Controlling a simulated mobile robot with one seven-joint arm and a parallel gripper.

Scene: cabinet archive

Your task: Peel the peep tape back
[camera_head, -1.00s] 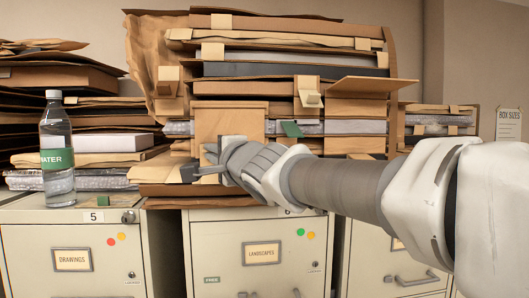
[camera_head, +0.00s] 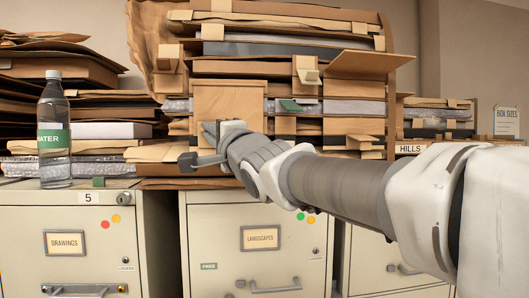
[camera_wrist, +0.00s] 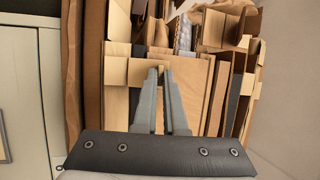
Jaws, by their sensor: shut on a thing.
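A tan cardboard panel (camera_head: 229,101) stands at the front of the tall stack of boxes and folders. My gripper (camera_head: 207,130) is at the panel's lower left edge. The gripper is shut on this tab, which I take to be the peep tape. The fingertips hide its pinched end. I cannot tell how much of it is loose from the panel.
A water bottle (camera_head: 54,135) stands on the cabinet at the left. A cardboard flap (camera_head: 370,65) juts out at the upper right of the stack. Filing cabinets (camera_head: 224,216) stand below. Other stacks (camera_head: 436,116) flank this one.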

